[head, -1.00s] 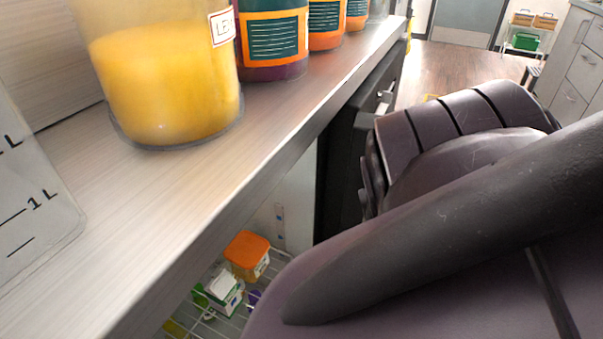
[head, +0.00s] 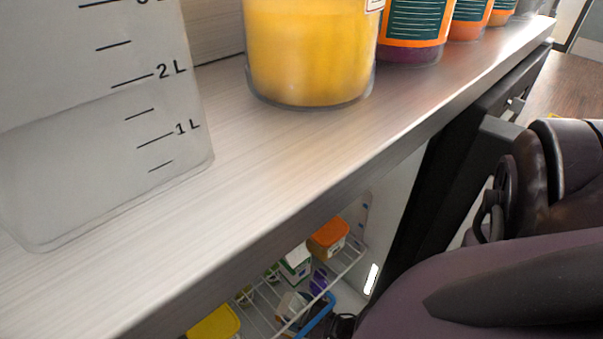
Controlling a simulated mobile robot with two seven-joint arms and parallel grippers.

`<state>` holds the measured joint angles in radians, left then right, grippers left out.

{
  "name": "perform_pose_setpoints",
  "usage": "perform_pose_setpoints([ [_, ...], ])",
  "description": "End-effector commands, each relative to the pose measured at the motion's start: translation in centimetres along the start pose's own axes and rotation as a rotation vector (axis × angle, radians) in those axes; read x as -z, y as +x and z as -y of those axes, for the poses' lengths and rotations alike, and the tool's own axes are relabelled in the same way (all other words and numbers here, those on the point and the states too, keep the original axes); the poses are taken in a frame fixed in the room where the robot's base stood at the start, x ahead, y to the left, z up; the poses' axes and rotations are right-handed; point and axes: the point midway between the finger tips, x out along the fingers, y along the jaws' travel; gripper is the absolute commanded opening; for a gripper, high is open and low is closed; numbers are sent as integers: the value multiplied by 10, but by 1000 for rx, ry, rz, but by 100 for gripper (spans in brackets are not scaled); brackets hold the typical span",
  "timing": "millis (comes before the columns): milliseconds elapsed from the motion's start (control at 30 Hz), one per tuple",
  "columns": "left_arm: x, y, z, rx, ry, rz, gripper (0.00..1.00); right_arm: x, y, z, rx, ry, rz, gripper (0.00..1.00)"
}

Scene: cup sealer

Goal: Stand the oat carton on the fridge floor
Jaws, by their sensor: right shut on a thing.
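I cannot make out the oat carton for certain. Below the counter, the open fridge's wire shelf (head: 268,322) shows. A beige and grey box-like thing (head: 291,306) is low on it, its label unreadable. My right arm fills the lower right and hides much of the fridge opening. A small dark part at the bottom edge, beside a blue curved rim (head: 318,316), seems to be my right gripper (head: 342,326). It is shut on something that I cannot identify. The fridge floor is hidden. My left gripper is not in view.
The counter (head: 260,160) crosses above the fridge. It bears a clear measuring container (head: 100,140), a yellow-filled jar (head: 308,60) and several dark-labelled jars. An orange-lidded tub (head: 328,236) and a yellow item (head: 214,323) are in the fridge. A dark panel (head: 440,190) stands right of the opening.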

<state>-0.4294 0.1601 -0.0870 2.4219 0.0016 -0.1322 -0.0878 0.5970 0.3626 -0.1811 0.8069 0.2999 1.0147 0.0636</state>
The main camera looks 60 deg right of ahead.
Motion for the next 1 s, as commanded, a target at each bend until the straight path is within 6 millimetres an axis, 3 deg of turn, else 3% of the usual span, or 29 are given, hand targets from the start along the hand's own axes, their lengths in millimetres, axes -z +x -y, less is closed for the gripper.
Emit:
perform_pose_setpoints([
  [300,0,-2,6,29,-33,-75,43,-31,-2,0,1,0,2,0],
  [800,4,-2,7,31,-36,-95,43,-34,1,0,0,0,-5,0],
  [833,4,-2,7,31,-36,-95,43,-35,0,0,0,0,0,79],
  [967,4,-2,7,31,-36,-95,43,-35,0,0,0,0,0,99],
  [1000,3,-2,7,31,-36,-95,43,-35,-1,0,0,0,0,100],
])
